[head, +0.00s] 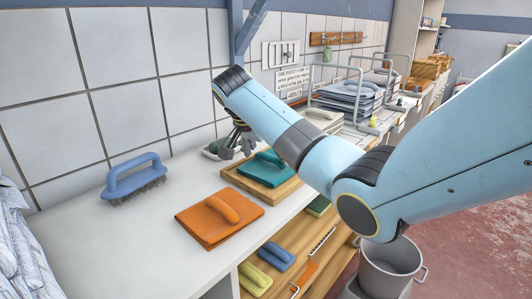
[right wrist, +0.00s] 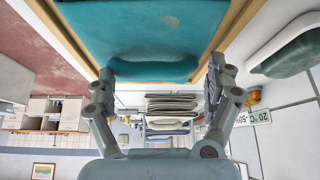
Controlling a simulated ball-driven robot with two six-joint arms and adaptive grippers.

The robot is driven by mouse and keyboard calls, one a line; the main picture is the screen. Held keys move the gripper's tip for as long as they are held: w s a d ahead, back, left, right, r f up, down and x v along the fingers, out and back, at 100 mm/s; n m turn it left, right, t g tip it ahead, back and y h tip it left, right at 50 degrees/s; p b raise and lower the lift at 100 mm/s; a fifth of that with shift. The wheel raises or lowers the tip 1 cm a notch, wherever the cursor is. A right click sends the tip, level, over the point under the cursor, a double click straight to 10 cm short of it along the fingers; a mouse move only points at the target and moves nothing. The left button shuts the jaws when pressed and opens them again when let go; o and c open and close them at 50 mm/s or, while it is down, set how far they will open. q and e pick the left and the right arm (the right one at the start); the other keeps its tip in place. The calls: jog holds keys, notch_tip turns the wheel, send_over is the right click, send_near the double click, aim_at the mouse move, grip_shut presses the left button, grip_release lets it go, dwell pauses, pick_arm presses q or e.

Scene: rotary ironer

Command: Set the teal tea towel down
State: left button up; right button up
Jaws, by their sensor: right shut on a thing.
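The teal tea towel (head: 262,172) is a flat folded pad with a raised handle grip on top. It lies on the wooden tray (head: 240,184) on the white counter, and I cannot tell whether it rests fully on it. My left gripper is out of view.
An orange folded cloth (head: 215,222) with a grip lies in front of the tray. A blue brush (head: 136,181) stands at left by the tiled wall. An open drawer below holds handled pads, one blue (head: 276,256). A grey bucket (head: 390,268) stands on the floor.

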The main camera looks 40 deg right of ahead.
jog(key=o, duration=0.9)
jog(key=p+v, duration=0.1)
jog(key=v, duration=1.1)
jog(key=shift+d+r, duration=0.1)
